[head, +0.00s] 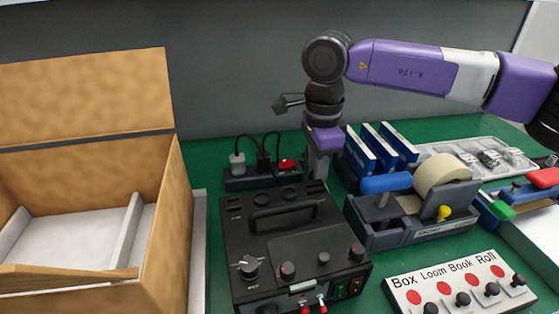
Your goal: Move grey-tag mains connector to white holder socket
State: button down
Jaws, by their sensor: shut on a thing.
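My gripper (319,165) points down behind the black instrument box, just right of the power strip (262,180). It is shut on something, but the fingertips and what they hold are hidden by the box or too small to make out. A plug with a grey body (237,162) stands in the left of the strip, apart from my gripper, with a black cable rising from it. A red plug (287,164) is at the strip's right. I cannot tell which connector bears the grey tag. I cannot pick out the white holder socket.
The black instrument box (290,235) fills the front middle. An open cardboard box (168,225) stands left. A tape dispenser (430,228), blue-and-white boxes (375,150) and a clear tray (465,150) are right. A white panel with knobs (455,285) lies front right.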

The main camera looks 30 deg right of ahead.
jog(key=shift+f, duration=0.15)
jog(key=c, duration=1.1)
grip_release()
